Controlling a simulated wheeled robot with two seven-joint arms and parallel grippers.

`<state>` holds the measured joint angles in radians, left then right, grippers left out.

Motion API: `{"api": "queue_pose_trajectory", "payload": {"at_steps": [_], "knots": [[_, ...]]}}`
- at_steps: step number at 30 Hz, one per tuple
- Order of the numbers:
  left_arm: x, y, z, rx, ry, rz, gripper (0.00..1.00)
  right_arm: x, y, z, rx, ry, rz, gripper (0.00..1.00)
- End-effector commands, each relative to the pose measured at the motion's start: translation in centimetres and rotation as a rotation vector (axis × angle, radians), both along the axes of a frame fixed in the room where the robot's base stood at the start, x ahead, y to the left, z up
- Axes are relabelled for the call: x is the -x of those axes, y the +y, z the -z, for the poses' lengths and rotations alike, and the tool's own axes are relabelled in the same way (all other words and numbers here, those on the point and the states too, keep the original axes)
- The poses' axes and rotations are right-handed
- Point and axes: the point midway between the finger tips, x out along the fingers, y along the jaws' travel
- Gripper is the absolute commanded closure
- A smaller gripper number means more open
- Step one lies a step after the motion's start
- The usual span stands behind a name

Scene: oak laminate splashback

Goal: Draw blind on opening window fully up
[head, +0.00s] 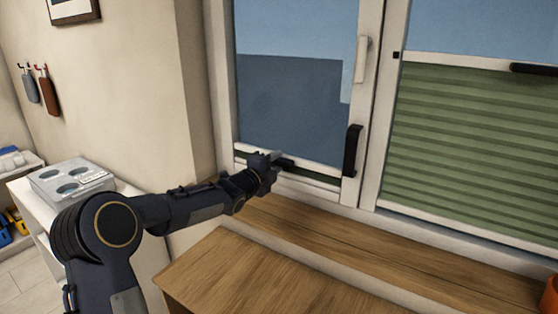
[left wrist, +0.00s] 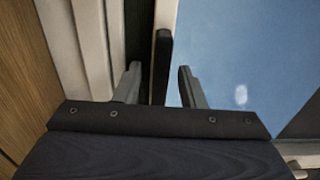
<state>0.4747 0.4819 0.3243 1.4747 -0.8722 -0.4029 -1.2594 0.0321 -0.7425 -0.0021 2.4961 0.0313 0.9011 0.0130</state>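The left window (head: 295,100) has its blind (head: 318,178) folded into a thin dark green strip along the bottom of the pane. A short black grip (head: 286,164) sits on the blind's rail, partly hidden by my gripper. My left gripper (head: 272,160) is at this grip, in front of the low part of the pane. In the left wrist view, the black grip (left wrist: 162,65) stands between the two fingers of my left gripper (left wrist: 160,85), with a small gap showing on each side. The fingers look open around it. My right gripper is not in view.
A white handle (head: 361,60) and a black upright handle (head: 352,151) are on the window frame. The right window has a green pleated blind (head: 470,140) covering its lower part. A wooden sill (head: 390,255) and wooden top (head: 250,275) lie below. An orange pot (head: 550,296) stands far right.

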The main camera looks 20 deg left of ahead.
Motion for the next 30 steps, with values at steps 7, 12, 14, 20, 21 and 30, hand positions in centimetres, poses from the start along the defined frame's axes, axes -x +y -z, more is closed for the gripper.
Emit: {"api": "queue_pose_trajectory", "payload": {"at_steps": [7, 12, 14, 20, 21, 30], "knots": [[-1.29, -0.25, -0.03, 0.002, 0.000, 0.000, 0.64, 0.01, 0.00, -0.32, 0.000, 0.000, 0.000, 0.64], [-1.27, -0.25, -0.01, 0.002, 0.000, 0.000, 0.64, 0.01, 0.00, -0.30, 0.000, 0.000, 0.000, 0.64], [-1.27, -0.24, 0.00, 0.002, 0.001, 0.000, 0.70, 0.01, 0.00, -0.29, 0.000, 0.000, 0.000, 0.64], [-1.25, -0.24, 0.01, 0.002, 0.001, 0.000, 0.96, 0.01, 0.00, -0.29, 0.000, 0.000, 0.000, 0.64], [-1.25, -0.24, 0.01, 0.002, 0.001, 0.000, 1.00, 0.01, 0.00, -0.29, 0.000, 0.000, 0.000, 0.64], [-1.24, -0.39, -0.28, 0.002, 0.000, 0.000, 1.00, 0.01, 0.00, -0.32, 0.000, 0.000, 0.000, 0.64]]}}
